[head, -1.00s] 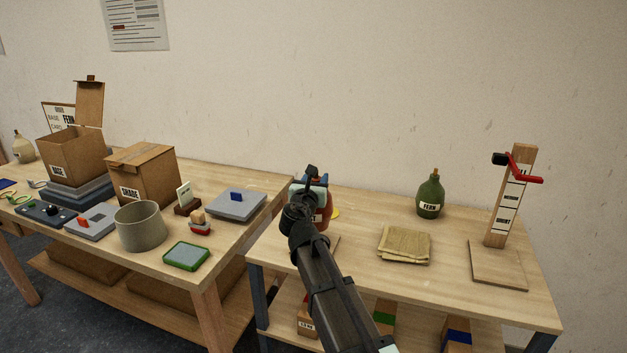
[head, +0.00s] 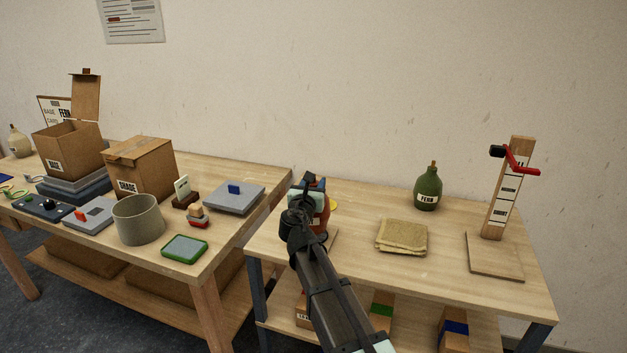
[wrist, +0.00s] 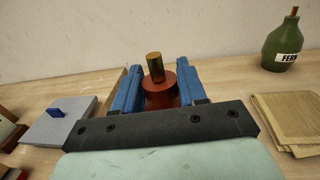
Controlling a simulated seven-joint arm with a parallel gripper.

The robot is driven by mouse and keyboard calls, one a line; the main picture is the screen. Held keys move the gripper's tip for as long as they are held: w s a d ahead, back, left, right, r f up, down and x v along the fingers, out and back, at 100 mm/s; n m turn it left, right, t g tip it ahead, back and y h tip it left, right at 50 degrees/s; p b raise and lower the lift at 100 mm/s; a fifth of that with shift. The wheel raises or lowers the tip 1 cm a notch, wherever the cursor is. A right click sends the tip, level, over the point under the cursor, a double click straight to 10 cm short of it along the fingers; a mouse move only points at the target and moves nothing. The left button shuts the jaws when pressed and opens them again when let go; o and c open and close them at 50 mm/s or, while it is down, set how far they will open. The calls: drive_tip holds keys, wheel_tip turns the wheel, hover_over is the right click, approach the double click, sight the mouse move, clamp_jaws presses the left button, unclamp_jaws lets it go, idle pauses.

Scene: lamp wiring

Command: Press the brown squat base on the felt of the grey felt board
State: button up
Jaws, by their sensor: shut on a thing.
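The brown squat base (wrist: 163,92), reddish brown with a brassy stub on top, sits between the blue fingers of my gripper (wrist: 157,88) in the wrist view. My gripper is shut on it. In the head view, my gripper (head: 312,185) and the base (head: 323,222) are over the left part of the right table, and my arm hides much of both. Whether the base touches what is under it cannot be seen. A grey board with a blue knob (head: 236,198) lies on the left table, as does a green-rimmed grey pad (head: 184,248); I cannot tell which is the felt board.
A green bottle (head: 427,190), a folded cloth (head: 401,236) and a wooden post with a red arm (head: 510,190) stand right of my gripper. The left table holds boxes, a round grey pot (head: 138,220) and small parts. A gap separates the tables.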

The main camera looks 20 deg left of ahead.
drive_tip(key=shift+f, duration=1.15)
idle(0.7)
drive_tip(key=o, duration=0.5)
clamp_jaws()
drive_tip(key=shift+f, duration=0.1)
